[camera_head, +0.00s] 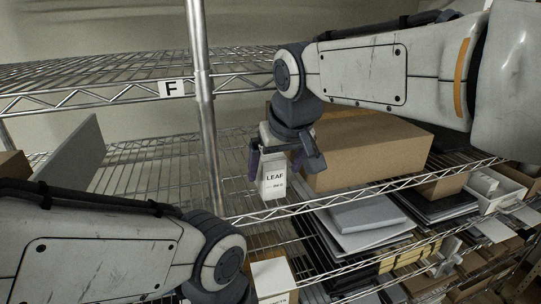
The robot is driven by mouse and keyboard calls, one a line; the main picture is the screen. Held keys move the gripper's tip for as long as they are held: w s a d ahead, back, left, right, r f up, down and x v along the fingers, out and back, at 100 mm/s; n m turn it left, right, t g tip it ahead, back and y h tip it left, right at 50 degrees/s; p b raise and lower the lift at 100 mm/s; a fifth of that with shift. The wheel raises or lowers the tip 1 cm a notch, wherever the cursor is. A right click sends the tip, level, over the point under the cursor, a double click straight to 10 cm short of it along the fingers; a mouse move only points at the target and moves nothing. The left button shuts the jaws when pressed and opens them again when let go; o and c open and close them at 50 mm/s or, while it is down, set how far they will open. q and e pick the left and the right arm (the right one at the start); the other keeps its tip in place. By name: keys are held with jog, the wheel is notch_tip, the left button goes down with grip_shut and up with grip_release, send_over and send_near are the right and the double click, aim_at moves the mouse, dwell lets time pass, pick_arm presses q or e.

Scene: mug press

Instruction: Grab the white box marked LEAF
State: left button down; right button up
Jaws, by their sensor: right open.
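The white box marked LEAF (273,182) stands upright on the wire shelf near its front edge, just right of the metal post. My right gripper (287,162) is at the box from above, with one finger at its left side and the other at its upper right. The fingers are spread, and I cannot tell whether either touches the box. The box's top is hidden behind the gripper. My left arm comes in at the lower left; its gripper fingers are out of the picture.
A large brown cardboard box (368,150) stands close to the right of the LEAF box. Another white box (272,280) sits lower down. The shelf left of the post is largely bare.

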jog(key=shift+w+a+r, duration=0.15)
jog(key=shift+w+r, duration=0.35)
jog(key=shift+w, duration=0.35)
jog(key=p+x, duration=0.3)
jog(key=x, duration=0.3)
jog(key=shift+w+a+p, duration=0.1)
jog(key=shift+w+p, duration=0.15)
jog(key=shift+p, duration=0.1)
jog(key=shift+w+f, duration=0.15)
jog(key=shift+f, duration=0.2)
jog(key=shift+r, duration=0.1)
grip_shut()
